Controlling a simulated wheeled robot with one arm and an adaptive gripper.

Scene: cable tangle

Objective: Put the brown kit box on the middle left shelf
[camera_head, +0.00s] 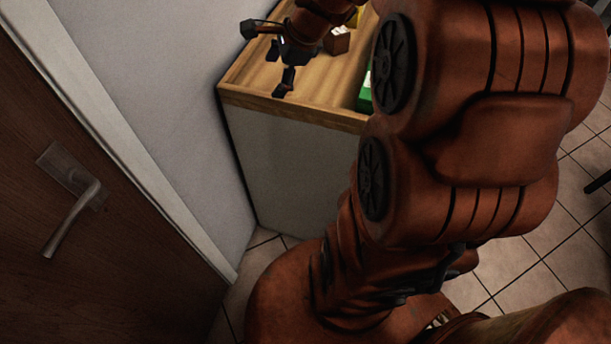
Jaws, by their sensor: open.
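A small brown box (337,41), likely the brown kit box, sits on the wooden top of a cabinet, partly covered by my arm. My gripper (279,68) is over the left part of that top, to the left of the brown box and apart from it. Its dark fingers are spread and nothing shows between them. Its height above the wood is hard to tell. No shelf can be made out in this view.
A wall and a door with a handle (76,212) are at left.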

